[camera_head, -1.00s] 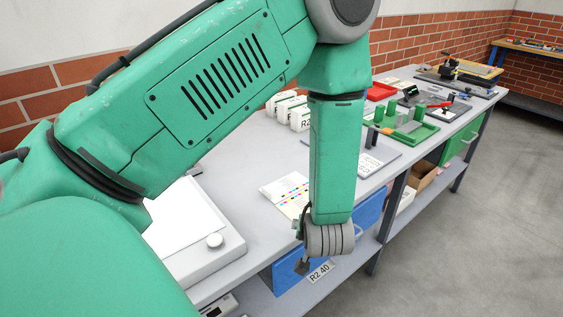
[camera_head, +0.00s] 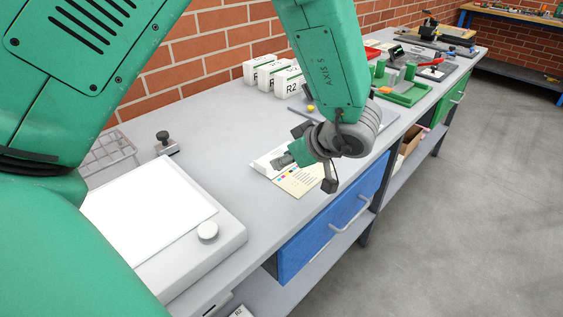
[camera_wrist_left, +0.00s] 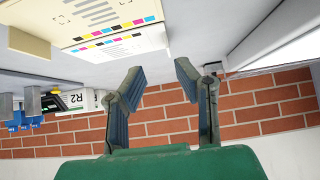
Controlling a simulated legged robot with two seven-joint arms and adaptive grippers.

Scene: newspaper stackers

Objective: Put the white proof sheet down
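A pale printed sheet with coloured patches (camera_head: 299,180) lies near the bench's front edge; a whiter sheet (camera_head: 262,165) shows beside it, partly hidden by my gripper. A pale sheet with colour bars also shows at the top of the left wrist view (camera_wrist_left: 115,42). My left gripper (camera_head: 290,147) is above the sheets, fingers toward the back left. In the left wrist view its fingers (camera_wrist_left: 160,70) are apart, with nothing between them. A plain white sheet or panel (camera_head: 150,210) lies on a grey slab at left. My right gripper is out of view.
The grey slab (camera_head: 206,258) has a round knob. White boxes marked R2 (camera_head: 288,82) stand by the brick wall. A green tray (camera_head: 405,95) is farther right. A blue drawer (camera_head: 330,220) hangs under the bench. Bare bench lies between slab and sheets.

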